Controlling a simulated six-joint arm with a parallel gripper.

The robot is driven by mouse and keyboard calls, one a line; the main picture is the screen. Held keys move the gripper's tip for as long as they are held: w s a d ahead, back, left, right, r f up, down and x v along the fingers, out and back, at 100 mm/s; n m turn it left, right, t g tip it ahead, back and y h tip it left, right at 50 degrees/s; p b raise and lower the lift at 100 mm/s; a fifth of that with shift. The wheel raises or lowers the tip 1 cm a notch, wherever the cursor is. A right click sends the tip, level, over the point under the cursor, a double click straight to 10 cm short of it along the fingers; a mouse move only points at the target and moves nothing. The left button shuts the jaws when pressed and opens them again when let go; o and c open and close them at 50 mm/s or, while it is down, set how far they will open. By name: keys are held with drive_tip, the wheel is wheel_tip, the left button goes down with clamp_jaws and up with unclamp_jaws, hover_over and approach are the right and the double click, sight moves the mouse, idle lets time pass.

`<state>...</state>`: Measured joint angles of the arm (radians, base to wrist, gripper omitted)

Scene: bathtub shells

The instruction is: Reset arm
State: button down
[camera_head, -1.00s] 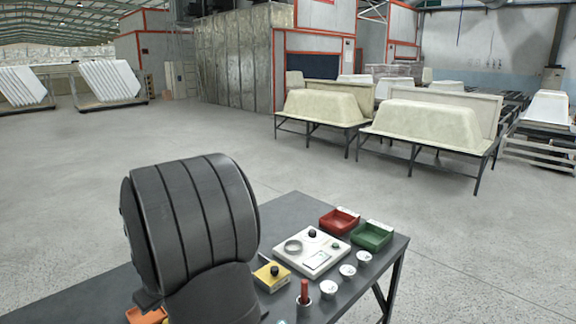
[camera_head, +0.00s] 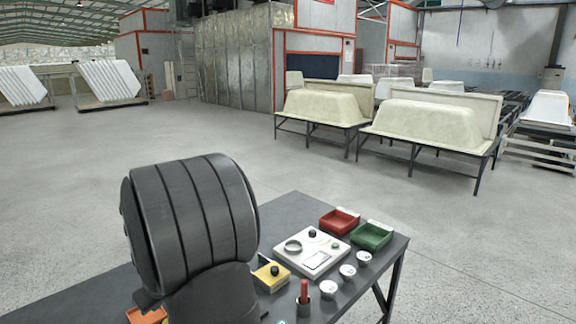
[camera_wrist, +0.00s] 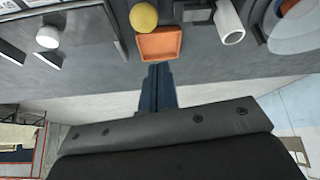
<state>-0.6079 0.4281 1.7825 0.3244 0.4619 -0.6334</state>
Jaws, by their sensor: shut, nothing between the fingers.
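My gripper (camera_wrist: 158,88) shows in the wrist view as dark fingers held together, with nothing between them. In that view it points at the grey table (camera_wrist: 85,85), near an orange tray (camera_wrist: 160,45) with a yellow round thing (camera_wrist: 144,16) beside it. I cannot tell how far the fingertips are above the table. In the head view my own dark arm covers the left part of the table (camera_head: 290,208), and the gripper does not show there.
On the table are a red bin (camera_head: 338,221), a green bin (camera_head: 371,237), a white panel (camera_head: 312,252), a yellow box (camera_head: 271,276), a red-handled tool in a cup (camera_head: 304,290) and several small white cups (camera_head: 348,271). Bathtub shells (camera_head: 425,121) stand on racks beyond open floor.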

drive_tip(key=w+a+f+g+h, duration=0.3)
drive_tip(key=w+a, duration=0.5)
drive_tip(key=shift+w+a, duration=0.3)
drive_tip(key=shift+w, duration=0.1)
idle(0.7)
drive_tip(key=shift+f, duration=0.1)
idle(1.2)
